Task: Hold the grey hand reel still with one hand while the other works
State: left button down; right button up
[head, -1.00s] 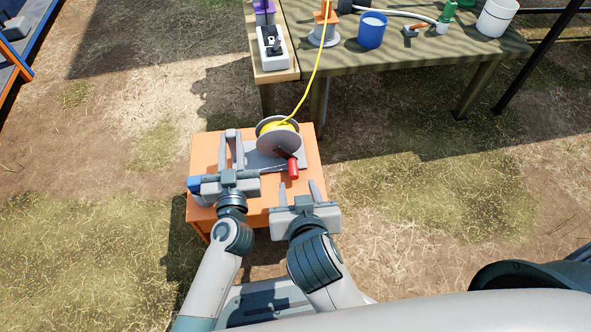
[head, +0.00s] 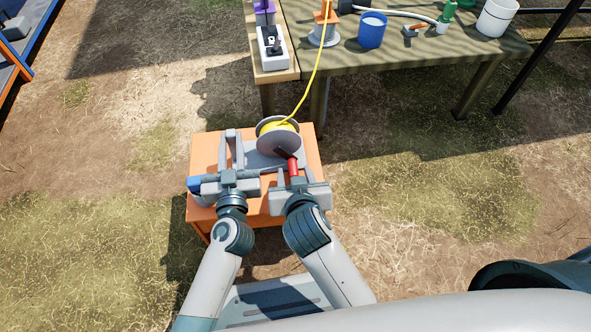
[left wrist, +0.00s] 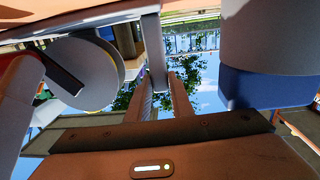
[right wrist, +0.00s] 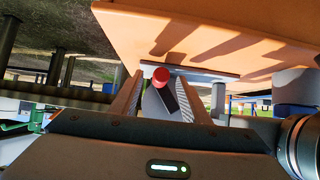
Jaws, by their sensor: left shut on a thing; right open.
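The grey hand reel (head: 279,145) stands on an orange table, with yellow line on its drum and a red crank knob (head: 293,168) on its near side. My left gripper (head: 231,158) is shut on the reel's grey upright post; the post (left wrist: 153,50) runs down between its fingers in the left wrist view, with the reel's disc (left wrist: 85,72) to the left. My right gripper (head: 293,177) is open, its fingers on either side of the red knob. In the right wrist view the knob (right wrist: 161,75) shows between the fingertips; contact cannot be told.
The orange table (head: 205,150) is small, with dry ground around it. A blue-ended object (head: 193,184) sits beside my left gripper. The yellow line (head: 311,88) rises to the larger bench (head: 440,62) behind, which carries a blue cup (head: 372,30) and a white bucket (head: 497,17).

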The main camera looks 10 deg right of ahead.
jog(key=shift+x, duration=0.95)
